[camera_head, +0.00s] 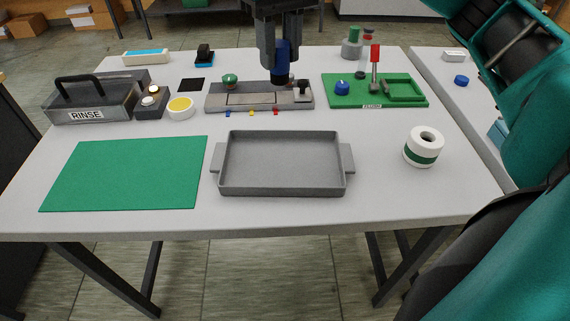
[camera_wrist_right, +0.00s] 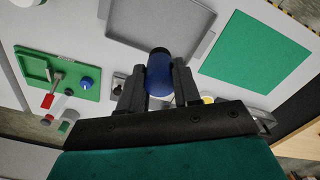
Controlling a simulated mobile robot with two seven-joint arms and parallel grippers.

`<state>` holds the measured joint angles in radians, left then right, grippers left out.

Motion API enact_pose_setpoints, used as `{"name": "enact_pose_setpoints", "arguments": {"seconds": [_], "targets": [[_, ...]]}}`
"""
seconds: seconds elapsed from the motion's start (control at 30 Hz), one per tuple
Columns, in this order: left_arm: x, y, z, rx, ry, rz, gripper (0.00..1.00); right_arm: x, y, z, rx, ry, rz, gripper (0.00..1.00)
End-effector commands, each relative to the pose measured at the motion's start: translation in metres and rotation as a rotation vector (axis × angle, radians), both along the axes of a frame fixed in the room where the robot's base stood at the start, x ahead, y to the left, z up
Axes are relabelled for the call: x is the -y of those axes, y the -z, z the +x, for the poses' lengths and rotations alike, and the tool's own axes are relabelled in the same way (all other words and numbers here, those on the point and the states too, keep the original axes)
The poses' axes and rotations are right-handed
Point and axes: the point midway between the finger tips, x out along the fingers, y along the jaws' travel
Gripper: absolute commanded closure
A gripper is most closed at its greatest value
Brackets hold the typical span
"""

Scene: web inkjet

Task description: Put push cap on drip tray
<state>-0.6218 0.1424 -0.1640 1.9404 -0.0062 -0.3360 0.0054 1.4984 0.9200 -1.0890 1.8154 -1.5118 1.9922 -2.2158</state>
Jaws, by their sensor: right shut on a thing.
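A dark blue cylindrical piece with a black end, which looks like the push cap (camera_head: 282,62), is held between the fingers of my right gripper (camera_head: 281,50). It also shows in the right wrist view (camera_wrist_right: 160,78), with a finger on each side. In the head view it is over the grey fixture (camera_head: 240,98) at the back middle; I cannot tell whether its lower end touches it. The drip tray, an empty grey rectangular tray with two side handles (camera_head: 285,189), lies at the front middle and shows partly in the wrist view (camera_wrist_right: 189,48). My left gripper is not in view.
A green mat (camera_head: 125,175) lies left of the tray, and a white-green roll (camera_head: 424,147) stands right. A green board (camera_head: 350,101) with upright parts is back right. A RINSE caddy (camera_head: 85,116) and a yellow-topped dish (camera_head: 180,107) are back left.

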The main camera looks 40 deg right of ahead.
Motion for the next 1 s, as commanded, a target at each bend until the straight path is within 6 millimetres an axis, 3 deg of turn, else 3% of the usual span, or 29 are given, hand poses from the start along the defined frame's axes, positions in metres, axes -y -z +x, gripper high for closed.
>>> {"name": "enact_pose_setpoints", "arguments": {"seconds": [0.17, 0.6, 1.0], "targets": [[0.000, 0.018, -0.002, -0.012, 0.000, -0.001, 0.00, 0.003, 0.028, -0.003, -0.009, -0.004, 0.002, 1.00], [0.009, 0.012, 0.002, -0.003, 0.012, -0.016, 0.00, 0.004, 0.134, -0.002, -0.005, -0.001, 0.000, 1.00], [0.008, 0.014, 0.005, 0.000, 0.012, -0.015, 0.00, 0.003, 0.174, -0.002, -0.006, -0.002, 0.000, 1.00]]}}
